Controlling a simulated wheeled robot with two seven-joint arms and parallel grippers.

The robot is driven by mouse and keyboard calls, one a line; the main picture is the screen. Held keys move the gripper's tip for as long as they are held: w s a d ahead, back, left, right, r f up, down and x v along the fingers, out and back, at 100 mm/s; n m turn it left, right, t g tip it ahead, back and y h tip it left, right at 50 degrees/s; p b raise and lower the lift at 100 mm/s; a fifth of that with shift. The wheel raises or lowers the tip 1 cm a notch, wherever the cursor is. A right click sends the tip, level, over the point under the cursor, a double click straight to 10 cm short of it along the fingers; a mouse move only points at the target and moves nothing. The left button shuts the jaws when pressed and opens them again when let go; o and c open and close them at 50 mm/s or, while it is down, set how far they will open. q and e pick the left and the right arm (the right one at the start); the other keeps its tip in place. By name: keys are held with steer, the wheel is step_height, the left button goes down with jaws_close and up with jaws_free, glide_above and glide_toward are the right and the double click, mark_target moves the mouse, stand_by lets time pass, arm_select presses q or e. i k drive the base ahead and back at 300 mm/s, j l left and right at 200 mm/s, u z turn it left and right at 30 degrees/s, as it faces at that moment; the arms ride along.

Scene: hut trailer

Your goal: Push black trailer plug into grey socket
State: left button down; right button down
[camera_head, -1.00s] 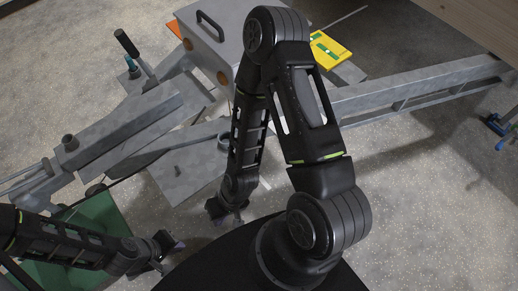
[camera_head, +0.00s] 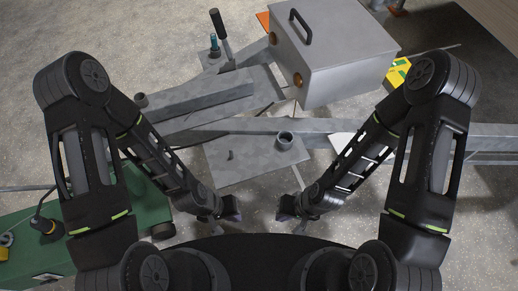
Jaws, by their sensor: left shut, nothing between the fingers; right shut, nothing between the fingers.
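A grey plate (camera_head: 255,165) on the trailer frame carries a short grey round fitting with an open top (camera_head: 284,139), which looks like the socket. A black piece with a thin cable (camera_head: 43,225) lies on the green box at the lower left and may be the plug; it is too small to be sure. My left gripper (camera_head: 230,208) is shut and empty, in front of the plate's near edge. My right gripper (camera_head: 290,212) is shut and empty, right of it. Both are apart from the plug and the socket.
The green box (camera_head: 25,262) stands at the lower left, partly behind my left arm. A grey metal box with a black handle (camera_head: 340,60) sits on the trailer frame. A beam (camera_head: 490,140) runs right. A yellow level (camera_head: 399,72) lies beyond my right arm. Speckled floor is open at the upper left.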

mark_target(231, 160)
steer(key=u, duration=0.45)
steer(key=j+u, duration=0.1)
steer(key=u, duration=0.3)
steer(key=k+u, duration=0.1)
steer(key=u, duration=0.35)
steer(key=j+u, duration=0.15)
steer(key=u, duration=0.7)
steer(key=j+z, duration=0.15)
steer(key=z, duration=0.25)
steer(key=j+z, duration=0.1)
steer(key=z, duration=0.25)
steer(key=j+z, duration=0.15)
steer(key=z, duration=0.25)
steer(key=j+z, duration=0.1)
steer(key=z, duration=0.3)
